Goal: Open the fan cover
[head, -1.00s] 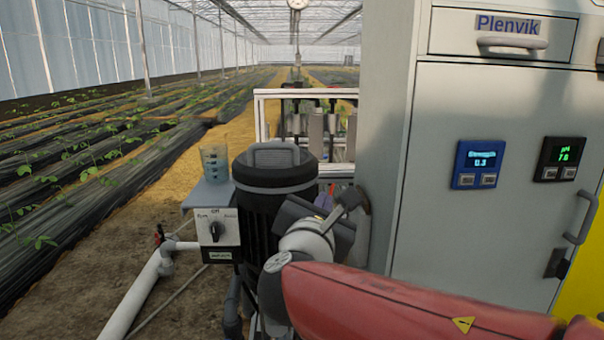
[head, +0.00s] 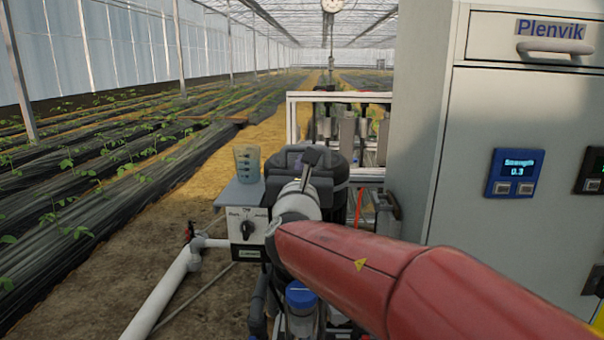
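The fan cover appears to be the dark round cap (head: 340,170) on top of the upright black motor, left of the grey cabinet. My gripper (head: 312,157) is over the front of this cap and hides much of it, including most of the grey handle on its top. I cannot tell whether the gripper touches the cap or handle. The fingers are small and dark against the motor, so their opening is unclear. My red arm reaches in from the lower right. The cap looks seated on the motor.
A switch box (head: 247,226) and a shelf with a beaker (head: 247,163) stand close left of the motor. A white pipe (head: 165,297) runs at lower left. The cabinet (head: 470,150) walls off the right. A blue-lidded bottle (head: 300,296) stands below my arm.

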